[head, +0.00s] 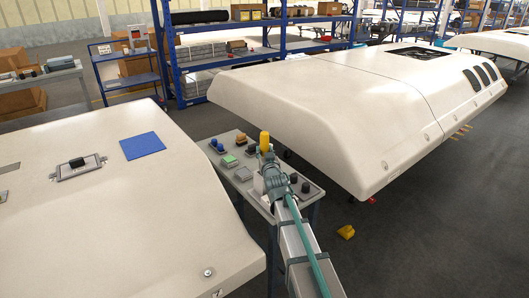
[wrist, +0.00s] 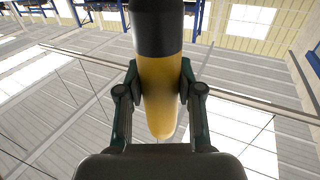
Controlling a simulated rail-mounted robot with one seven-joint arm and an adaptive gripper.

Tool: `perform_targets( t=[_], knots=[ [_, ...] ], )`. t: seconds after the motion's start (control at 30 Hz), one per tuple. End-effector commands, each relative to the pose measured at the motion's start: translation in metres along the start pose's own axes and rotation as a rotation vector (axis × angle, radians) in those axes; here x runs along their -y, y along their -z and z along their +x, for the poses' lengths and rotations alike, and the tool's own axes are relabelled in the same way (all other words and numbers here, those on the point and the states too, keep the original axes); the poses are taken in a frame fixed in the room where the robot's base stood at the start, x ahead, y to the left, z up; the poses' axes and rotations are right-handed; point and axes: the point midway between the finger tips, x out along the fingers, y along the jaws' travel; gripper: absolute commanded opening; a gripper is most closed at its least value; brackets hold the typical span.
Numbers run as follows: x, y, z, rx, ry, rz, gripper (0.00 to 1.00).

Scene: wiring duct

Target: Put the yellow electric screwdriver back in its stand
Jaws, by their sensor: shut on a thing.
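The yellow electric screwdriver (head: 264,141) stands about upright above a small grey table (head: 226,177) in the head view. In the wrist view its yellow body (wrist: 160,85) with a black section at the top lies between my two fingers. My gripper (head: 266,156) is shut on it; in the wrist view the gripper (wrist: 160,95) has one finger on each side of the body. I cannot pick out the stand for certain. A pale upright item (head: 258,184) beside my wrist is partly hidden by my arm.
The small table holds blue items (head: 217,146), a green box (head: 229,161), a grey box (head: 243,174) and dark knobs (head: 305,187). Large cream panels (head: 120,215) and (head: 330,110) flank it closely.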

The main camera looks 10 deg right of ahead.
Motion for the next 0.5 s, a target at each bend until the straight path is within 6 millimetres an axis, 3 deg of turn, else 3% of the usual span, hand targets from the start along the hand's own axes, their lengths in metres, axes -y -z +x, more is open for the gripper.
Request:
perform_targets(
  t=[0.5],
  knots=[
    [0.000,-0.025,0.000,-0.002,0.000,0.000,0.00]
  ],
)
